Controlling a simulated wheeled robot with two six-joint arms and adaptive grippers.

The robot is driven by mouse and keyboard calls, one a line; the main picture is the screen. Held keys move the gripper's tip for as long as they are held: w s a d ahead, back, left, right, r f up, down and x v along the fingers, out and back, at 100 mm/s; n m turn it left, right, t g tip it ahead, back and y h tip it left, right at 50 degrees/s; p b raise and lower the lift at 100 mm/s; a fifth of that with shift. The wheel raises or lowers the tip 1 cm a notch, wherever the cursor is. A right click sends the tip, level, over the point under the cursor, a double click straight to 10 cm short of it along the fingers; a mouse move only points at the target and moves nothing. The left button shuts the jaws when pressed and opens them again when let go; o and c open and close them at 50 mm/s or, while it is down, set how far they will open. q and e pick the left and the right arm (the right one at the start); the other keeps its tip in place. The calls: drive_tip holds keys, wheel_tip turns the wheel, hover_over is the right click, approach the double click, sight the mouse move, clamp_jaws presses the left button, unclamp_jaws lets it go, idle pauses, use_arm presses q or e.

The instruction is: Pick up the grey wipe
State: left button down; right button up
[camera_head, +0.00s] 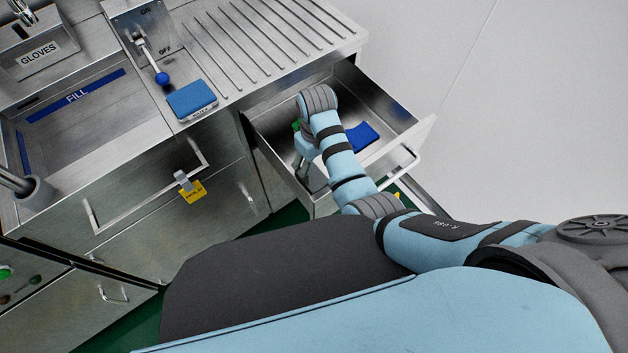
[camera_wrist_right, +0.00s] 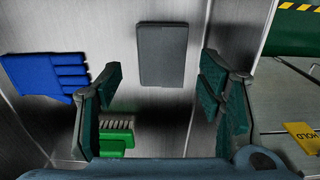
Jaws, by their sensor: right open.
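The grey wipe (camera_wrist_right: 162,55) is a flat dark-grey rectangle on the drawer floor, seen in the right wrist view. My right gripper (camera_wrist_right: 165,72) is open, with one finger to each side of the wipe in that view and nothing between them held. The gap in height between fingers and wipe is hard to tell. In the head view my right arm reaches down into the open drawer (camera_head: 405,140), and the right gripper (camera_head: 303,168) is partly hidden behind its wrist. My left gripper is out of view.
The drawer's metal walls stand close around the gripper.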

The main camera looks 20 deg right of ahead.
sight(313, 177)
drive_tip(key=f+b, duration=0.1)
drive_tip(key=f, duration=0.1)
drive_tip(key=f+b, duration=0.1)
drive_tip(key=f, duration=0.1)
drive_tip(key=f+b, duration=0.1)
drive_tip(key=f, duration=0.1)
drive_tip(key=shift+w+a+f, duration=0.25)
drive_tip(key=shift+w+a, duration=0.05)
drive_tip(key=shift+w, duration=0.1)
drive_tip(key=shift+r, duration=0.1)
drive_tip(key=c, duration=0.6)
